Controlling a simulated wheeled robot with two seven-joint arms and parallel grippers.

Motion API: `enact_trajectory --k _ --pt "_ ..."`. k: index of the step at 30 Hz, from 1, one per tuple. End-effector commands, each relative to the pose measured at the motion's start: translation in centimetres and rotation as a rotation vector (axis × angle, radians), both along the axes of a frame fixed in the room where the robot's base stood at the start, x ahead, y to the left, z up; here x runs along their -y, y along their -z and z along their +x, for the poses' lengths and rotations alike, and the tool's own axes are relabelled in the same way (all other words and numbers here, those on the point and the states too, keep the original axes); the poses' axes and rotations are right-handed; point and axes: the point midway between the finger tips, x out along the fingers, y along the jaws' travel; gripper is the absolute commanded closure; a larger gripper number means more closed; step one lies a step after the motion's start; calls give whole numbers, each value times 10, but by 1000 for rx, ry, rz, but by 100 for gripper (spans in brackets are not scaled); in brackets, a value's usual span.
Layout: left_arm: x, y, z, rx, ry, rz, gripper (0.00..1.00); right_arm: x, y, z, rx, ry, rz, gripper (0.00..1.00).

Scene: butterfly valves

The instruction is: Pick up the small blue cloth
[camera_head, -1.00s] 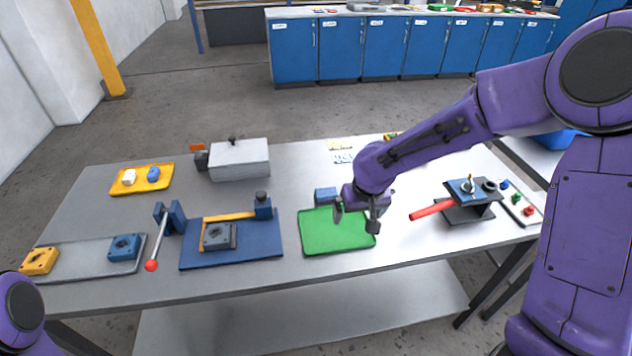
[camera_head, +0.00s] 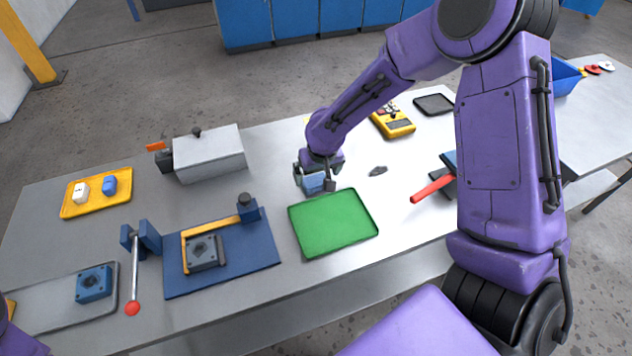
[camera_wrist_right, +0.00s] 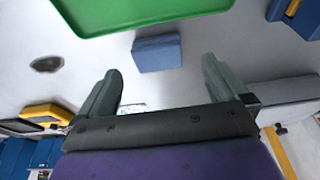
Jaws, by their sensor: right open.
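The small blue cloth (camera_head: 314,183) lies on the grey table just behind the green tray (camera_head: 333,222), looking like a folded block. My right gripper (camera_head: 315,184) is over it in the head view, its fingers on either side of it and partly covering it. In the right wrist view, the gripper (camera_wrist_right: 162,85) is open and empty. The blue cloth (camera_wrist_right: 157,53) shows there just beyond the fingertips and between their lines, apart from both. My left gripper is not visible; only a bit of my left arm shows at the lower left.
A dark grey piece (camera_head: 378,170) lies right of the cloth. A yellow meter (camera_head: 393,121) and black tray (camera_head: 434,104) lie farther back. A red-handled valve (camera_head: 432,188) is at right. A grey box (camera_head: 208,154), yellow tray (camera_head: 96,193) and blue fixture plate (camera_head: 222,255) are left.

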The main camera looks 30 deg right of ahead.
Motion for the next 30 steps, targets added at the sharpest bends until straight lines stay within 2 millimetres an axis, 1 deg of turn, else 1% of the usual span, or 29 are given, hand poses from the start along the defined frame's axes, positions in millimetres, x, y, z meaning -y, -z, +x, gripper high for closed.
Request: enact_trajectory --k 4,6,7,10,15,16,17,18,20,21,30 --pt "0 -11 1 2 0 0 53 8 22 8 -6 3 1 0" --pt "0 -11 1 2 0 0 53 9 35 11 -4 3 -1 0" --pt "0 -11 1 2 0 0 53 9 38 12 -2 2 -1 0" --pt "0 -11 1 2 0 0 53 10 44 13 0 3 -1 0" --pt "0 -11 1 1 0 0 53 9 45 14 1 3 -1 0" --pt "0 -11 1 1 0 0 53 10 44 14 1 3 -1 6" --pt "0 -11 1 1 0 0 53 9 45 14 1 3 -1 16" --pt "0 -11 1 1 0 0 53 9 45 14 1 3 -1 29" --pt "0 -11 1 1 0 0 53 9 45 14 1 3 -1 49" --pt "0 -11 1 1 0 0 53 9 45 14 1 3 -1 55" --pt "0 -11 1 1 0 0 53 10 43 13 0 4 -1 55"
